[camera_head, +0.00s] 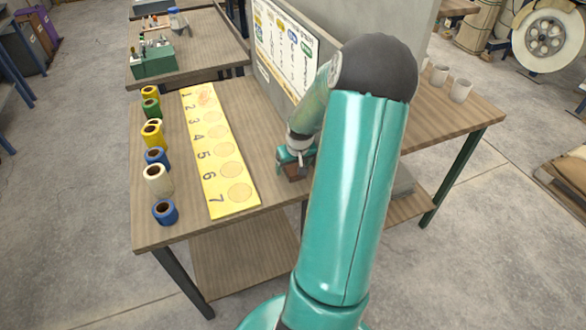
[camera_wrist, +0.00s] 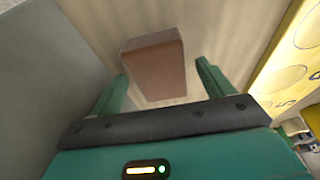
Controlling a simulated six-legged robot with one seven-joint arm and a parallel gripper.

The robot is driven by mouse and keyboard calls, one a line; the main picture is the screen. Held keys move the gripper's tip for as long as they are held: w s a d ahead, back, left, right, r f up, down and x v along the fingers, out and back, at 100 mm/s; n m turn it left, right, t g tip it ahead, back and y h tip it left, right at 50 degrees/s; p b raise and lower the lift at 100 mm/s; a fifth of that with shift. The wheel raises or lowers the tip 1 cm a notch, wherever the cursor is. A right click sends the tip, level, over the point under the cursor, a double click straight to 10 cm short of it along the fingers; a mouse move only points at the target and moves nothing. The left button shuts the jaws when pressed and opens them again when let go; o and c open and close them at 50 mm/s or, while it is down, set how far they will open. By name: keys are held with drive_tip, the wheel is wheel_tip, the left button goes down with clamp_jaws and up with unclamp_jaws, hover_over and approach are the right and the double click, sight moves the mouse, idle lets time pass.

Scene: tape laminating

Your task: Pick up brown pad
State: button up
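The brown pad (camera_wrist: 157,68) is a small brown block lying on the wooden table, seen in the wrist view just beyond and between my fingertips. In the head view the pad (camera_head: 293,171) shows as a small brown patch under my gripper (camera_head: 292,160), close to the table divider. My gripper is open in the wrist view (camera_wrist: 160,82), with one green finger on each side of the pad's near end. I see no contact between the fingers and the pad. My arm hides part of the table in the head view.
A yellow numbered board (camera_head: 219,155) lies left of the pad, with several tape rolls (camera_head: 157,180) along the table's left side. A grey divider (camera_head: 268,80) bearing a poster stands close by. Bare table (camera_head: 262,140) lies between board and divider.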

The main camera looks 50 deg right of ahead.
sight(293, 166)
drive_tip(key=c, duration=1)
wheel_tip(293, 166, up, 4)
drive_tip(key=shift+r, duration=0.1)
drive_tip(key=w+a+r, duration=0.6)
drive_tip(key=a, duration=0.1)
drive_tip(key=w+a+r, duration=0.2)
drive_tip(key=a+r, duration=0.1)
drive_tip(key=shift+w+a+r, duration=0.15)
drive_tip(key=shift+w+a, duration=0.25)
drive_tip(key=o, duration=0.4)
drive_tip(key=c, duration=0.3)
